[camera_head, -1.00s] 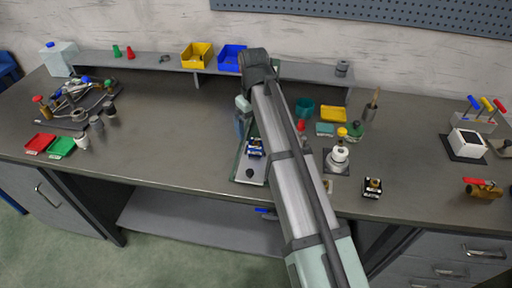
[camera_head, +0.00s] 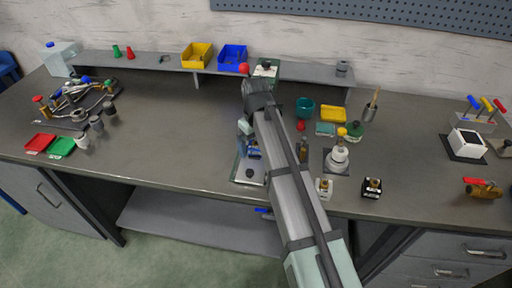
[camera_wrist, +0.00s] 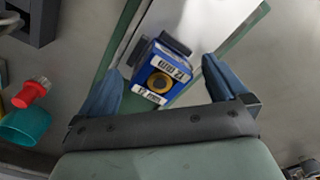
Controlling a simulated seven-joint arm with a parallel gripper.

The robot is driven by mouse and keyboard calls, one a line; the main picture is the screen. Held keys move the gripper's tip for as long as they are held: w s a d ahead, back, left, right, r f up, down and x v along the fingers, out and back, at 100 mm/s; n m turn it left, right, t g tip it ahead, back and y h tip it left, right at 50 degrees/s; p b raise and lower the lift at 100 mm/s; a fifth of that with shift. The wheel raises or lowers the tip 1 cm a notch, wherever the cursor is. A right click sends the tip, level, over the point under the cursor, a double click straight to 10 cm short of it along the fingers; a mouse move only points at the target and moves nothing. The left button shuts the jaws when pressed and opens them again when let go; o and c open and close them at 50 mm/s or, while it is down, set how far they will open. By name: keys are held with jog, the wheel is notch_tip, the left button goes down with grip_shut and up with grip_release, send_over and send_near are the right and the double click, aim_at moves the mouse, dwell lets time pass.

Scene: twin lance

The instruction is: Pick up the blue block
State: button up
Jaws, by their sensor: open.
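The blue block (camera_wrist: 162,78) shows in the wrist view with white "12 mm" labels and a yellow ring around a dark hole. It sits on a pale, green-edged plate (camera_wrist: 180,22). My gripper (camera_wrist: 160,66) is open, with one blue finger on each side of the block; gaps show between the fingers and the block.
A shelf with yellow (camera_head: 197,55) and blue (camera_head: 232,57) bins runs behind.

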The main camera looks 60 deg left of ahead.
jog(key=shift+c, duration=0.5)
jog(key=shift+r, duration=0.15)
jog(key=c, duration=1.3)
